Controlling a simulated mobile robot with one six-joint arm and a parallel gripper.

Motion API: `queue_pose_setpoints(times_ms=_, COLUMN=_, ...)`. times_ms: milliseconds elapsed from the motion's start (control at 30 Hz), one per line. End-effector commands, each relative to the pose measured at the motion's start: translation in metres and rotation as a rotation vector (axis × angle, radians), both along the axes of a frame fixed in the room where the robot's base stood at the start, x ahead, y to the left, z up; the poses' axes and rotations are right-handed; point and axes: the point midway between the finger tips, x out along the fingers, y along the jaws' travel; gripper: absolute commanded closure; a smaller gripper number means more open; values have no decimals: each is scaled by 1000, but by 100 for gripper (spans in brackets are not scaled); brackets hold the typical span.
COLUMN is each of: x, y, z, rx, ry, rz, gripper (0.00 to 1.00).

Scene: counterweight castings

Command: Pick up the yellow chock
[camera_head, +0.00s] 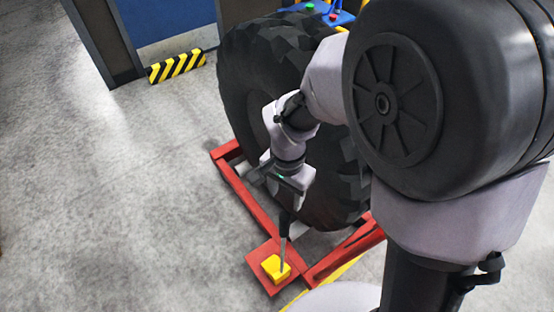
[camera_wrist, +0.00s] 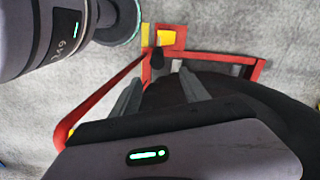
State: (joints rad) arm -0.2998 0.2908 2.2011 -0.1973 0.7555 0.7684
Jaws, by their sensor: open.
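The yellow chock (camera_head: 271,266) is a small block on a red plate (camera_head: 257,258) at the near corner of a red floor frame. In the wrist view the chock (camera_wrist: 166,38) shows at the top centre, beyond the tips of my gripper (camera_wrist: 158,70). The fingers are apart with nothing held between them.
A large black tyre (camera_head: 262,75) stands upright in the red frame (camera_head: 247,200), close behind and beside my gripper. A yellow-black striped barrier (camera_head: 177,66) is at the back left. The grey floor on the left is clear.

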Motion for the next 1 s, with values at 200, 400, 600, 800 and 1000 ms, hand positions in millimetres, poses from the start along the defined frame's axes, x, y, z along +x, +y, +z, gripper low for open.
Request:
queue_pose_setpoints(times_ms=200, x=-2, y=-1, z=-74, rx=-1, ry=4, rz=1, gripper=47)
queue_pose_setpoints(times_ms=400, x=-1, y=-1, z=-108, rx=0, ry=2, rz=-1, gripper=47)
queue_pose_setpoints(times_ms=600, x=1, y=-1, z=-130, rx=0, ry=1, rz=0, gripper=47)
queue_pose_setpoints(times_ms=800, x=3, y=-1, z=-164, rx=1, ry=1, rz=1, gripper=47)
queue_pose_setpoints(times_ms=1000, x=3, y=-1, z=-160, rx=1, ry=-1, rz=1, gripper=53)
